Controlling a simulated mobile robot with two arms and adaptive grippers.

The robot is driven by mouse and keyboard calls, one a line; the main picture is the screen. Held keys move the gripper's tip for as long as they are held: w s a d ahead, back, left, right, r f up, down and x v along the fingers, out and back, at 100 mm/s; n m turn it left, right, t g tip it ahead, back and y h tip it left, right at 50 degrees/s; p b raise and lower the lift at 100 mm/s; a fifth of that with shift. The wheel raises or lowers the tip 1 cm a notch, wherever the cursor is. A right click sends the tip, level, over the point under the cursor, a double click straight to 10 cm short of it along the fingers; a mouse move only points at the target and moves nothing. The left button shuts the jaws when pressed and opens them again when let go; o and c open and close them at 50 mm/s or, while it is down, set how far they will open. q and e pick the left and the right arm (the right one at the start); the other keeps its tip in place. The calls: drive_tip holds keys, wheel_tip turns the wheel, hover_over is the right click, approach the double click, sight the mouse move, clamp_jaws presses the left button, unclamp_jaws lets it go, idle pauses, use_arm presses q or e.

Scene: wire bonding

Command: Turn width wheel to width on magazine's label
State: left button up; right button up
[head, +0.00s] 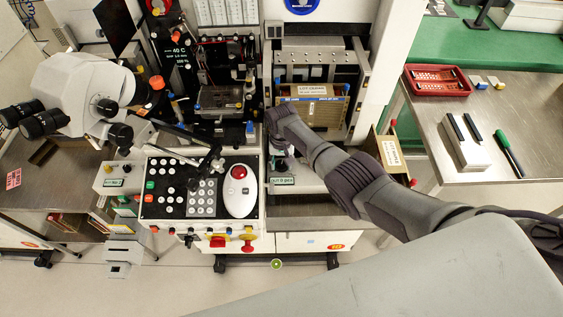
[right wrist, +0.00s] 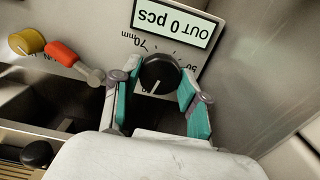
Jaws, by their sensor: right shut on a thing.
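The width wheel (right wrist: 159,73) is a black round knob with a white pointer line, on a grey panel in the right wrist view. Scale numbers, upside down in this view, stand around it; 70, mm and 50 can be made out. The teal fingers of my right gripper (right wrist: 155,100) stand on both sides of the wheel and are shut on it. In the head view my right gripper (head: 281,160) is at the machine's front panel and hides the wheel. A magazine (head: 311,113) with a white lot label (head: 307,89) sits in the machine; its small print is unreadable. My left gripper is out of view.
An "OUT 0 pcs" display (right wrist: 176,22) is close to the wheel. A red lever (right wrist: 62,54) and a yellow knob (right wrist: 27,42) are to its left. Another labelled magazine (head: 391,152) stands right of the machine. A keypad panel (head: 200,188) lies left.

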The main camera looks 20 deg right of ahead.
sight(282, 164)
drive_tip(key=o, duration=1.1)
drive_tip(key=shift+o, duration=0.2)
wheel_tip(282, 164, up, 12)
idle(0.4)
